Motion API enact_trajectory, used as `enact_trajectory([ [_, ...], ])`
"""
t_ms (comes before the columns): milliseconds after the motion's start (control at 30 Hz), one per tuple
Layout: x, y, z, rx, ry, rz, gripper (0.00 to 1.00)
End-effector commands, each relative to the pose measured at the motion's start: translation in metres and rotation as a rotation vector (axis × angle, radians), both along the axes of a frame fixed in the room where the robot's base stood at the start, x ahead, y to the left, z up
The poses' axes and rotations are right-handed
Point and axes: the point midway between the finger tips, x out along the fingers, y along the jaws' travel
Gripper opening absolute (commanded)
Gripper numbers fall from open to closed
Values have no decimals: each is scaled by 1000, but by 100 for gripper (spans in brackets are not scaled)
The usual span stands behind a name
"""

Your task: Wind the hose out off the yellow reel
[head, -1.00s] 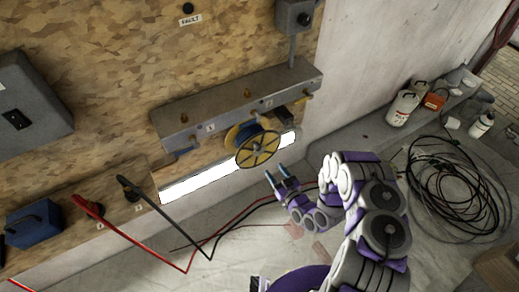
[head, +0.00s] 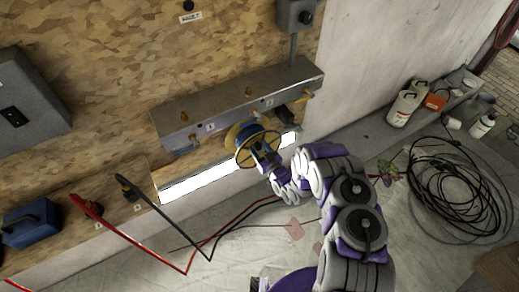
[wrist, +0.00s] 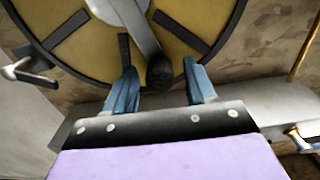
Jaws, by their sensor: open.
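The yellow reel (head: 243,137) is mounted below the front of the metal shelf unit on the wall. In the wrist view its yellow face (wrist: 85,50) with dark spokes and rim fills the top. A grey crank arm (wrist: 127,14) runs down across the face to a dark round knob (wrist: 160,72). My gripper (wrist: 161,76) is open, its two blue fingers on either side of the knob in the picture, with gaps showing. In the head view my gripper (head: 263,152) is at the reel's front and hides part of it. Bluish material, possibly the hose, shows behind the reel's rim.
The metal shelf (head: 235,105) with brass-coloured fittings is just above the reel. Red and black cables (head: 213,240) run over the sheeted floor. A coiled black cable (head: 460,190) lies at right, near white bottles (head: 403,108). A blue box (head: 30,224) is at left.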

Motion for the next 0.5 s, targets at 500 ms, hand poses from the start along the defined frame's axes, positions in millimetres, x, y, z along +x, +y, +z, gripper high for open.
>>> enact_trajectory([
  [500,0,0,0,1,-1,0,24],
])
